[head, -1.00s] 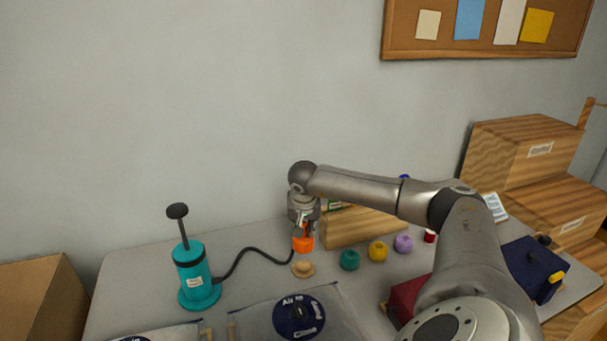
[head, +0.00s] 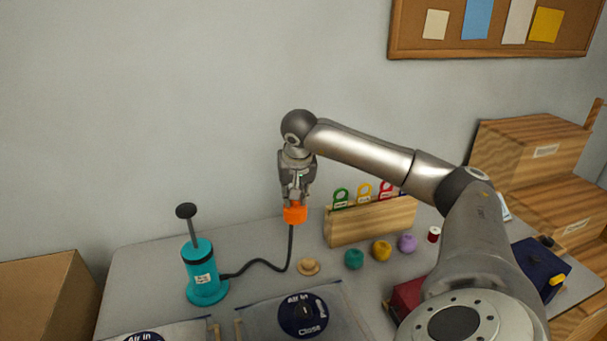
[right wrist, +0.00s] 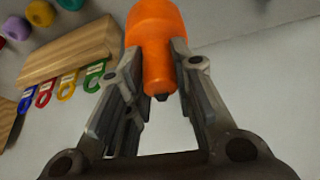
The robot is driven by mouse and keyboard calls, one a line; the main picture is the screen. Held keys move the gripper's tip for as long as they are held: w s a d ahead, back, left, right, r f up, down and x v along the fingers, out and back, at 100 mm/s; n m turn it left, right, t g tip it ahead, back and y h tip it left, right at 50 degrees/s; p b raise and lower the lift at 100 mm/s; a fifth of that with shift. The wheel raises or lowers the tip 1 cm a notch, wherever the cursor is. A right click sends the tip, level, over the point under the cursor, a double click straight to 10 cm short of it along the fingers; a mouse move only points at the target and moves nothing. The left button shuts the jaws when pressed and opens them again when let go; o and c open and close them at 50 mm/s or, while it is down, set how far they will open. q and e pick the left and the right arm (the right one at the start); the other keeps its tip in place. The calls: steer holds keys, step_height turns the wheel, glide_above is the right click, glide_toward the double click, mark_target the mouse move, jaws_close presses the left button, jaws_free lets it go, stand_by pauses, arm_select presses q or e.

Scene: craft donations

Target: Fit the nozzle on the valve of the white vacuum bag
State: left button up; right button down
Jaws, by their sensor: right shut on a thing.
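My right gripper (head: 296,198) is shut on the orange nozzle (head: 295,213) and holds it above the table, with the black hose (head: 291,245) hanging from it. The nozzle also fills the fingers in the right wrist view (right wrist: 155,45). The hose runs to the teal hand pump (head: 202,272) at the left. Two bags with round dark blue valves lie at the front edge. One valve (head: 303,315) is below the gripper, and the other bag's valve (head: 145,338) is mostly cut off. I cannot tell which bag is the white one. My left gripper is not in view.
A wooden block with several coloured tags (head: 370,220) stands behind yarn balls in teal (head: 354,259), yellow (head: 382,251) and purple (head: 407,243). A small wooden piece (head: 308,266) lies near the hose. A dark blue box (head: 540,266) is at right.

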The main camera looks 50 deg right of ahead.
steer(key=w+a+n+y+p, duration=0.1)
steer(key=a+n+y+p, duration=0.4)
steer(key=a, duration=1.7)
steer(key=w+a+n+y+p, duration=0.15)
steer(key=a+n+p, duration=0.35)
steer(key=a+n, duration=1.15)
steer(key=shift+w+a+f+m+h+b, duration=0.15)
steer(key=shift+a+f+m+h+b, duration=0.05)
steer(key=shift+a+f+m+b, duration=1.3)
steer(key=shift+w+a+f+m+h+b, duration=0.1)
steer(key=shift+a+f+m+h+b, duration=0.05)
steer(key=shift+a+f+m+b, duration=1.35)
steer(key=shift+a+f+n+b, duration=0.15)
steer(key=shift+f+n+b, duration=0.2)
steer(key=shift+f+b, duration=2)
steer(key=shift+r+b, duration=0.4)
steer(key=shift+r, duration=0.1)
steer(key=c, duration=1.2)
jaws_free()
